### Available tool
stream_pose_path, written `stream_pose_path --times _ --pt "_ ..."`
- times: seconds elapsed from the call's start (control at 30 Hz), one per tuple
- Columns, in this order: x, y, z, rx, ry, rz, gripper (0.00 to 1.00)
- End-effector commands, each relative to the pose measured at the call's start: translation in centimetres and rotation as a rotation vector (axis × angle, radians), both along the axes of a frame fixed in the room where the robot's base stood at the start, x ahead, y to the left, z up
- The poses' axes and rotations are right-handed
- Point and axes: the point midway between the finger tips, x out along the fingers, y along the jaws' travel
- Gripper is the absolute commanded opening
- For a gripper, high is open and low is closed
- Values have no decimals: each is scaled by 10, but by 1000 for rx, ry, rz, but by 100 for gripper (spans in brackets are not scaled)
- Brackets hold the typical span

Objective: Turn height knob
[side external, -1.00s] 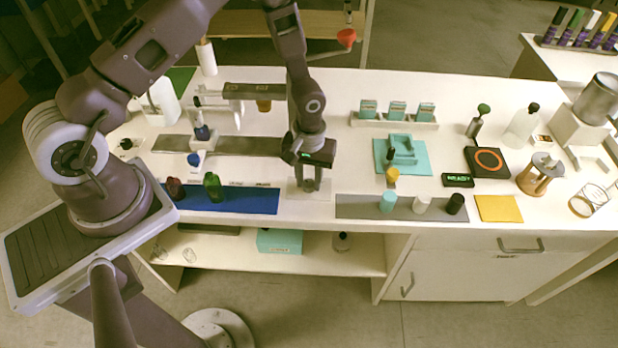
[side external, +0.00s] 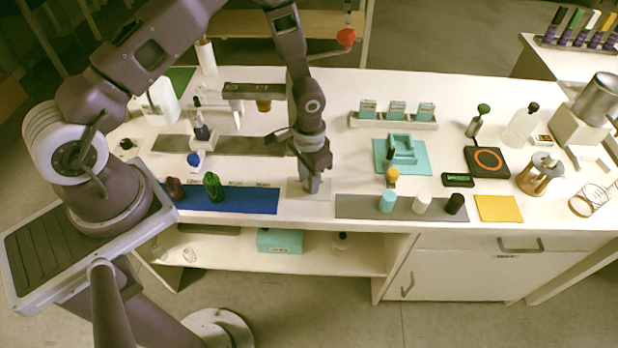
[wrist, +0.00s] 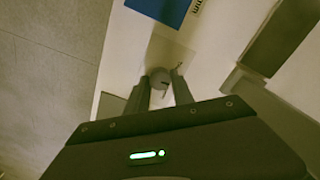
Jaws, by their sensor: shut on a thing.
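The height knob (wrist: 160,77) is a small grey round knob with a dark mark on it, seen between the fingertips in the wrist view. It stands on a pale square plate (side external: 295,190) near the front edge of the table. My gripper (side external: 311,184) points down over this plate, and its fingers are closed on the knob. In the wrist view my gripper (wrist: 162,86) has one finger on each side of the knob. In the side view the fingers mostly hide the knob.
A grey strip (side external: 345,206) with several caps lies to the right. A column with a horizontal beam (side external: 250,89) stands behind. The table's front edge is close.

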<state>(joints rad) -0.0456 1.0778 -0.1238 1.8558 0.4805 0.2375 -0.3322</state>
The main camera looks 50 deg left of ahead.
Motion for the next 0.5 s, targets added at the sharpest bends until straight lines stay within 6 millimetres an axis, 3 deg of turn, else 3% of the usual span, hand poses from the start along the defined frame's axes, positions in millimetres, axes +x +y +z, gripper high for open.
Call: stream_pose_path --times 0.5 --pt "0 0 1 1 -1 -480 0"
